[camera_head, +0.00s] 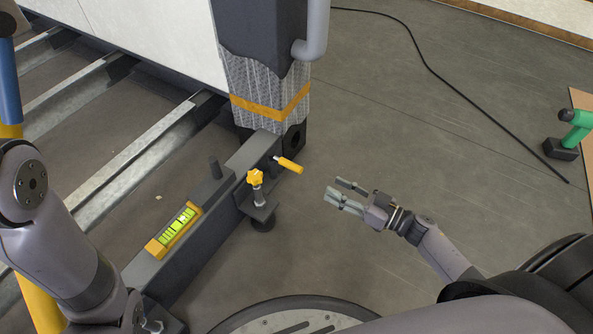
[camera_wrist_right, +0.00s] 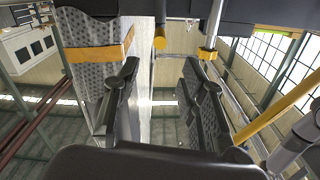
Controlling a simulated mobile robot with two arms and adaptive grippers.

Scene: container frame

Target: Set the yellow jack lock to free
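A yellow-handled lever (camera_head: 290,164) sticks out to the right from the dark beam (camera_head: 205,225), near the foot of the post. A yellow star knob (camera_head: 255,178) tops an upright screw with a round foot beside it. I cannot tell for certain which of the two is the jack lock. My right gripper (camera_head: 346,196) is open and empty, right of the lever and apart from it. In the right wrist view the fingers (camera_wrist_right: 158,85) are spread; the lever's yellow end (camera_wrist_right: 160,39) shows beyond them, with the other yellow part (camera_wrist_right: 207,53) to its right.
A yellow-green spirit level (camera_head: 178,230) lies on the beam. The post (camera_head: 268,95) has a yellow band and a grey pipe. A green and black tool (camera_head: 568,135) stands at far right. A black cable (camera_head: 440,75) crosses the floor.

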